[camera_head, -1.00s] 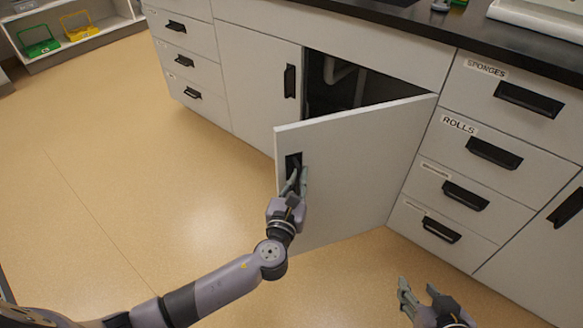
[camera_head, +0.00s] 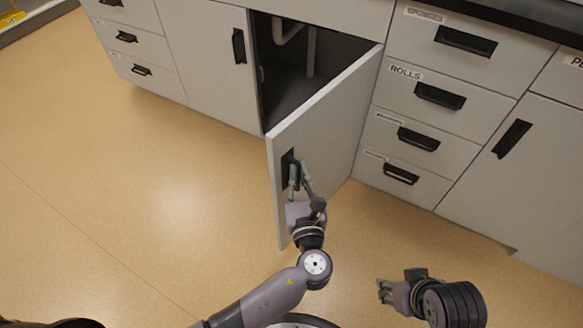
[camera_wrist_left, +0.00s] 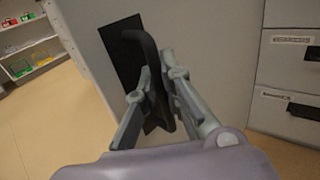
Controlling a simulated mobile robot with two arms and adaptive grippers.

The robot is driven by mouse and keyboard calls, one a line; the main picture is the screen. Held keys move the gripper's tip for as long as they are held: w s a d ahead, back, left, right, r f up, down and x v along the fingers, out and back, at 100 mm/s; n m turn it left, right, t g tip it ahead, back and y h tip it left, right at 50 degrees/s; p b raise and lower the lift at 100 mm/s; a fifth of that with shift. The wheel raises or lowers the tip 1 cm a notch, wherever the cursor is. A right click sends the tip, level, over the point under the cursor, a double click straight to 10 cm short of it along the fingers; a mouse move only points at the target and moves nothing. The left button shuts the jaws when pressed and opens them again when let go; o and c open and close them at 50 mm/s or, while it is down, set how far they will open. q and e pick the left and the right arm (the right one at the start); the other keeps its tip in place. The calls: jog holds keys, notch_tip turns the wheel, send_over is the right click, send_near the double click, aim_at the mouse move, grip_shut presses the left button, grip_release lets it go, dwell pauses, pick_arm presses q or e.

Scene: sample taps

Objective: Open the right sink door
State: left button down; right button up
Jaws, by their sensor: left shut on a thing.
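The right sink door (camera_head: 335,122) stands swung well out from the cabinet, hinged on its right side next to the drawers. Its black handle (camera_head: 288,170) is near the free left edge. My left gripper (camera_head: 299,172) is at the handle, and in the left wrist view its fingers (camera_wrist_left: 158,92) are closed around the black handle bar (camera_wrist_left: 150,65). The open sink cabinet (camera_head: 290,85) shows pale pipes inside. My right gripper (camera_head: 384,290) is low at the right, away from the door, with its fingers apart and nothing between them.
The left sink door (camera_head: 205,60) is shut. Drawers (camera_head: 428,95) with black handles stand right of the opening, close to the door's hinge side. A black countertop (camera_head: 500,25) runs above. The tan floor (camera_head: 120,200) to the left is clear.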

pick_arm(q)
jog(key=shift+s+f, duration=0.15)
jog(key=c, duration=2)
grip_release()
jog(key=v, duration=1.2)
